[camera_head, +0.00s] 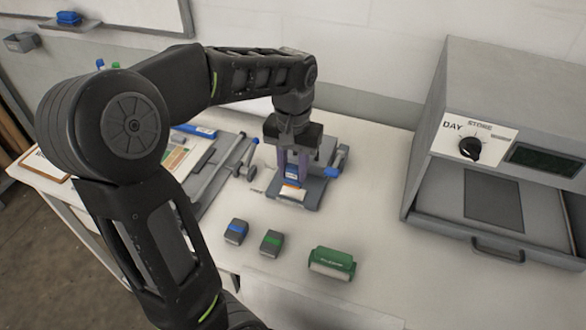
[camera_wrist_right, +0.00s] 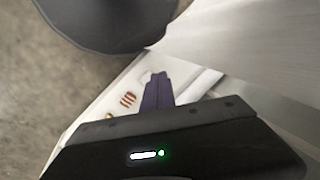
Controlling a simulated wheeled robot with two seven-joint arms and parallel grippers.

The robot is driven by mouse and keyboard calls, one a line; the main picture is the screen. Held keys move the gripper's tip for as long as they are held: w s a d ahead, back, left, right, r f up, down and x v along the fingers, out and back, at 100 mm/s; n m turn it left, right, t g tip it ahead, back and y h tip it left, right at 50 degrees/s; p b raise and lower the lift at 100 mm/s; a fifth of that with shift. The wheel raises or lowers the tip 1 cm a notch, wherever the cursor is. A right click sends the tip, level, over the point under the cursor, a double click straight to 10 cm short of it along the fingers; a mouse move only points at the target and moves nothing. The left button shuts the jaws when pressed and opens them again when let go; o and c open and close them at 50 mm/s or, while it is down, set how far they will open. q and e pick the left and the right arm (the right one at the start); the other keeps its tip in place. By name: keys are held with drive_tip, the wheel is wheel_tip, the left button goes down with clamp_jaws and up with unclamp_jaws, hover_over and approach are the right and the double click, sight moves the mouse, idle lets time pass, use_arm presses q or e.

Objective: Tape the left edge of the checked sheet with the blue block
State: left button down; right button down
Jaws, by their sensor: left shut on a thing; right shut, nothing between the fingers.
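My left gripper (camera_head: 292,174) points down over the grey press (camera_head: 309,199), its purple fingers shut on a blue block (camera_head: 291,171). The block is just above or touching a small white and orange sheet (camera_head: 291,191) on the press bed; I cannot tell which. No checks can be made out on this sheet, and the gripper and block hide part of it. My right gripper (camera_wrist_right: 157,92) shows in the right wrist view, its purple fingers together and empty.
In front of the press stand a blue-topped grey block (camera_head: 236,231), a green-topped one (camera_head: 271,242) and a green roller-like tool (camera_head: 332,262). A grey dial cabinet (camera_head: 485,165) with a drawer stands right.

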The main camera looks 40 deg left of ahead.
use_arm(q)
drive_tip(key=shift+r+p, duration=1.7)
drive_tip(key=shift+r, duration=0.7)
drive_tip(key=shift+f, duration=0.1)
